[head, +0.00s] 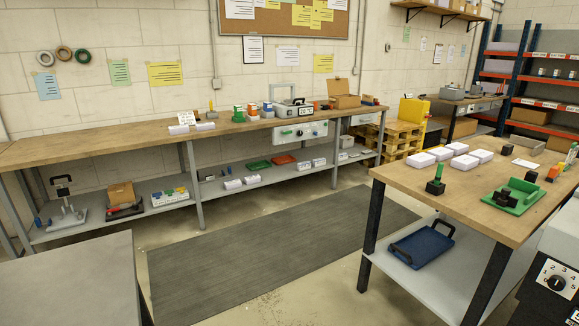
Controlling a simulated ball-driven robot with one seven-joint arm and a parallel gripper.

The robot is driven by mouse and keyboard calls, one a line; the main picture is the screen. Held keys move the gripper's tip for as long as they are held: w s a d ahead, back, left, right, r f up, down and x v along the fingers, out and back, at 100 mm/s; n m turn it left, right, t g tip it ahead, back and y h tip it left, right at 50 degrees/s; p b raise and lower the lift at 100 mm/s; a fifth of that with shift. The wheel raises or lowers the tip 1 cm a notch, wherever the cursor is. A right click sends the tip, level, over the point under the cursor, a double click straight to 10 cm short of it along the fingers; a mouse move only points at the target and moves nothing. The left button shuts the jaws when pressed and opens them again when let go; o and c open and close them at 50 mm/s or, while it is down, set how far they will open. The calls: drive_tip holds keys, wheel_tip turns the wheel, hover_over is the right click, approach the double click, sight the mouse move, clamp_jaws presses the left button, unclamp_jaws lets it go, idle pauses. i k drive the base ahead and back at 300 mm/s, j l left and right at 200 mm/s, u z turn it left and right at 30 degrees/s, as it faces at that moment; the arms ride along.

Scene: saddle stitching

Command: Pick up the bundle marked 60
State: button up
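Several white block-like bundles lie on the wooden table at right, among them a front-left bundle (421,160) and a right-hand bundle (482,155). Two more small white bundles (179,129) lie on the long bench at left, by a small white sign (186,118). Other white bundles (233,184) lie on the shelf under that bench. No number on any bundle is readable at this size, so I cannot tell which one is marked 60. My gripper is not in view.
The right table (400,176) also carries a black-and-green stamp-like object (436,184) and a green fixture (515,196). A blue tray (422,246) lies on its lower shelf. A dark floor mat (260,256) lies clear between the benches. A grey surface (75,285) stands front left.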

sight(180, 128)
drive_tip(key=i, duration=0.6)
drive_tip(key=i+l+u, duration=0.15)
drive_tip(key=i, duration=0.4)
drive_tip(key=i+l, duration=0.15)
drive_tip(key=i, duration=0.45)
drive_tip(key=i+l+u, duration=0.1)
drive_tip(key=i, duration=0.5)
drive_tip(key=i+j+u, duration=0.15)
drive_tip(key=i+u, duration=0.3)
drive_tip(key=i, duration=0.5)
drive_tip(key=i+l+u, duration=0.15)
drive_tip(key=i+u, duration=0.3)
drive_tip(key=i, duration=1.15)
drive_tip(key=i+j, duration=0.15)
drive_tip(key=i, duration=0.55)
